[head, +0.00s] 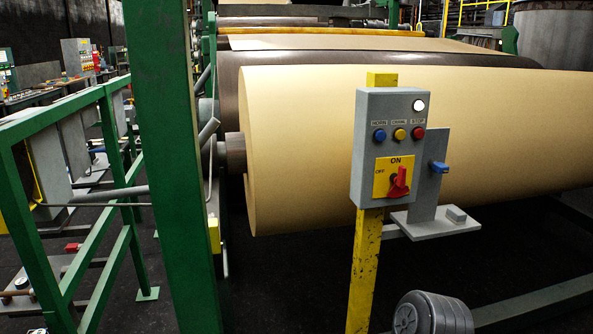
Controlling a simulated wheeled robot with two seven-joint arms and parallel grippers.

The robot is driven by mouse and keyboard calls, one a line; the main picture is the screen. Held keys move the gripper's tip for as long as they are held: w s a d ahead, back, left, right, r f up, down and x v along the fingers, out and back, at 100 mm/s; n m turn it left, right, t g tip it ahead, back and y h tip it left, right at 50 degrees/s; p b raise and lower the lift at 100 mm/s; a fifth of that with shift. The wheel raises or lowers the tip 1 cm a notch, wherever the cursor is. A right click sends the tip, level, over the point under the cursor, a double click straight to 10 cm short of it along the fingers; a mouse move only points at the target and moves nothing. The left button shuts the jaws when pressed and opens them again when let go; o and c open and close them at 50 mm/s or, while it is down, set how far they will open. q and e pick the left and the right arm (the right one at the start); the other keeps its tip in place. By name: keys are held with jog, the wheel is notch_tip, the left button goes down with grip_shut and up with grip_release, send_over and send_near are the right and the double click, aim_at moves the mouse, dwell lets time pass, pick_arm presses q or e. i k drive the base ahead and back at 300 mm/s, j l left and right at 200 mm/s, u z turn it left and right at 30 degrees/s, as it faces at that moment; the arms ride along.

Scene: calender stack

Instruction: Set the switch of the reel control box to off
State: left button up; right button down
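The grey reel control box (375,150) stands on a yellow post in the middle right of the head view. On its front is a red rotary switch (399,182) on a yellow plate (380,165). The plate reads ON at the top and OFF at the left. The red handle stands roughly upright with a slight tilt, nearer to ON than to OFF. Above it are a blue button (379,135), a yellow button (399,134), a red button (418,133) and a bright white lamp (419,105). Neither of my grippers shows.
A large tan paper roll (300,140) lies behind the box. A grey bracket with a blue knob (439,168) juts out at the box's right. A green column (172,170) and green railing (125,235) stand at the left. A grey motor-like cylinder (432,314) sits low in front.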

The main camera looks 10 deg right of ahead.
aim_at(399, 189)
jog(key=l+u, duration=0.1)
jog(key=l, duration=3.7)
